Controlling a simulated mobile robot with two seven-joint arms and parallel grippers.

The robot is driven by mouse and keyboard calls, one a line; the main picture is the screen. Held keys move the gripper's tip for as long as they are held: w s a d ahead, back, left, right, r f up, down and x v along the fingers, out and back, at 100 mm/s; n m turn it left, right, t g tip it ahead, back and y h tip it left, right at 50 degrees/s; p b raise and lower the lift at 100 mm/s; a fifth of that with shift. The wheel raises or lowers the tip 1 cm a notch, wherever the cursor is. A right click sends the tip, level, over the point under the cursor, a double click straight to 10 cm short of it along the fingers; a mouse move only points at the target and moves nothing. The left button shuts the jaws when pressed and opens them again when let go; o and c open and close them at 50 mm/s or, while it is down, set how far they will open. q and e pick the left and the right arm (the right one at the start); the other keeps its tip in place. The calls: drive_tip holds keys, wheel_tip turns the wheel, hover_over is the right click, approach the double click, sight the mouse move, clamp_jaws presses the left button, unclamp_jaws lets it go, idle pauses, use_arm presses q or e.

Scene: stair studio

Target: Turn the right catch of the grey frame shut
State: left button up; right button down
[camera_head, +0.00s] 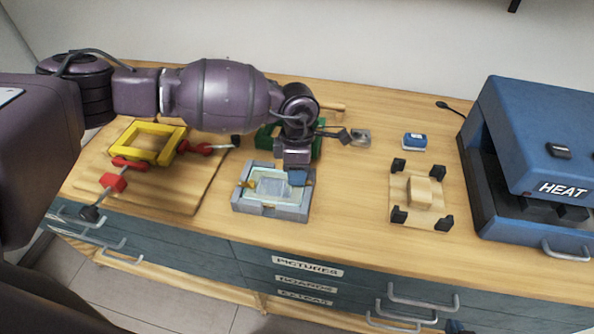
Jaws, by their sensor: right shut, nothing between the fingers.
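The grey frame (270,209) lies on the wooden worktop with a pale, clear sheet inside it. An orange-yellow catch (250,184) shows at its left side. The right catch is hidden by my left gripper (298,178), whose blue fingertips point down at the frame's upper right side. The view does not show whether these fingers are apart, or whether they touch the catch. A small blue part at the bottom edge appears to be the tip of my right gripper (455,327). It is shut and empty, well away from the frame.
A yellow frame (148,143) with red clamps sits on a wooden board (190,190) at left. A green object (267,137) is behind the grey frame. A block fixture with black corners (419,193), a blue item (414,141) and a blue heat press (530,130) stand right.

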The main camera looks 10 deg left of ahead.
use_arm(q)
drive_tip(key=shift+o, duration=1.1)
